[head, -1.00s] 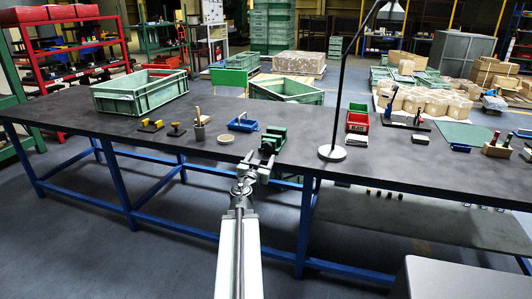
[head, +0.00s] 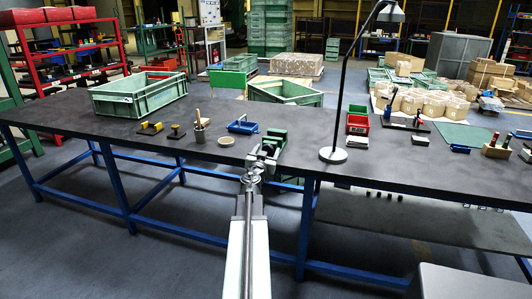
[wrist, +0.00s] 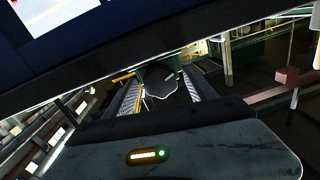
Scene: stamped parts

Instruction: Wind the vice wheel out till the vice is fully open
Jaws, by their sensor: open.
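The green vice (head: 276,136) stands at the front edge of the dark workbench, near the middle of the head view. My gripper (head: 262,159) is at the vice's front end, at the bench edge, and hides its near part. In the wrist view, the two ridged fingers of my gripper (wrist: 163,92) stand apart. A dark rounded piece (wrist: 160,84), apparently the vice wheel, shows between them with green behind it. I cannot tell whether the fingers touch it. The vice jaws and their gap are too small to make out.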

